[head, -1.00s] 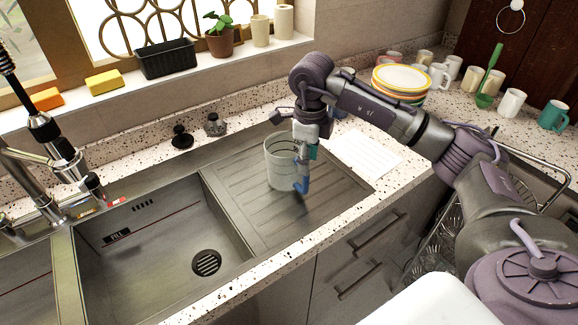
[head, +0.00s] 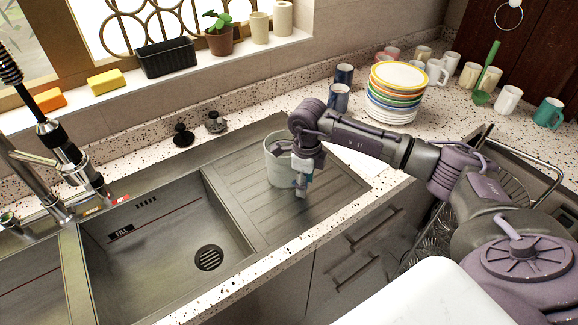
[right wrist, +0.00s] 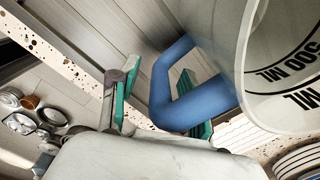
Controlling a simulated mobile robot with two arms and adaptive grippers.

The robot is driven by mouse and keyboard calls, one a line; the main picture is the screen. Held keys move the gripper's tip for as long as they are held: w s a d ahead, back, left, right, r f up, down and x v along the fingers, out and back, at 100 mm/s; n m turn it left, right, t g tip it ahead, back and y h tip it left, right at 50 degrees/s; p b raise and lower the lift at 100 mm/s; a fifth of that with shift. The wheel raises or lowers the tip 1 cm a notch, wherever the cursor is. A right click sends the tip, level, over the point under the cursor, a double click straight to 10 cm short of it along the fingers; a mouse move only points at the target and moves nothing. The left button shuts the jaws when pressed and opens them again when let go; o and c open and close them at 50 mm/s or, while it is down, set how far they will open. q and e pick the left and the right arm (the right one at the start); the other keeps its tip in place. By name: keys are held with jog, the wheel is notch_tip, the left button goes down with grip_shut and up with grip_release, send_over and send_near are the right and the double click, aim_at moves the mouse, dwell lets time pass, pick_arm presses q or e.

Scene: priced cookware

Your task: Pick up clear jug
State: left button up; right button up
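The clear jug (head: 275,162) stands upright on the ribbed drainboard right of the sink basin in the head view. In the right wrist view the jug (right wrist: 285,75) fills the upper right, with black millilitre markings and a blue handle (right wrist: 178,92). My right gripper (head: 301,187) is lowered at the jug's right front side, by the handle. In the right wrist view its green-padded fingers (right wrist: 162,112) are spread apart with the handle between them. The handle overlaps the right finger; whether they touch is unclear. My left gripper is not in view.
The sink basin (head: 165,240) lies left of the drainboard (head: 245,195). A stack of plates (head: 393,103), blue mugs (head: 338,98) and several other cups stand on the counter behind my right arm.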

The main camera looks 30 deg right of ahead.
grip_shut()
jog(key=shift+r, duration=0.1)
